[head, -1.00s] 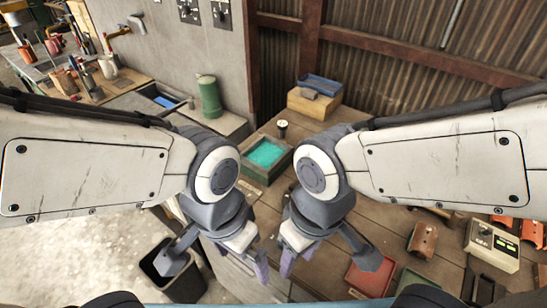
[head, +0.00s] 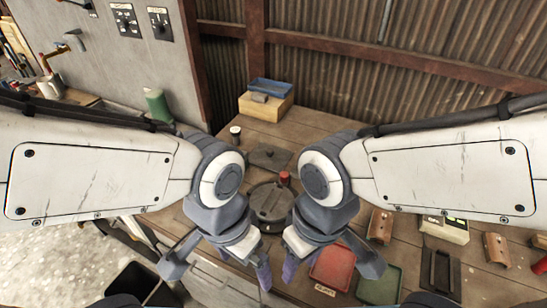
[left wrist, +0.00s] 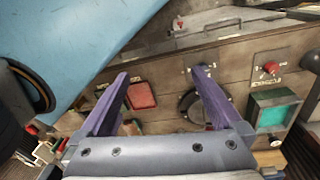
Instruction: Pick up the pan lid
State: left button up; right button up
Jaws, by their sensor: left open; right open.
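A dark round thing (head: 270,201), which looks like the pan lid, lies on the wooden table between my two arms in the head view. Its left and right edges are partly covered by my arms. In the left wrist view a dark round shape (left wrist: 190,104) shows partly behind a finger; it may be the same thing. My left gripper (head: 256,270) is open and empty, in front of it in the head view. It also shows in the left wrist view (left wrist: 157,82). My right gripper (head: 292,266) is open and empty close beside the left one.
A dark flat plate with a knob (head: 268,157) lies behind the round thing, with a small cup (head: 235,134) to its left. A red tray (head: 332,266) and a green tray (head: 379,285) lie at the front right. A cardboard box (head: 266,106) stands at the back.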

aim_at(267, 156)
jog(key=k, duration=1.25)
jog(key=u, duration=0.75)
jog(key=i, duration=0.55)
jog(key=u, duration=0.5)
jog(key=i, duration=0.7)
jog(key=z, duration=0.75)
jog(key=i, duration=0.55)
jog(key=z, duration=0.65)
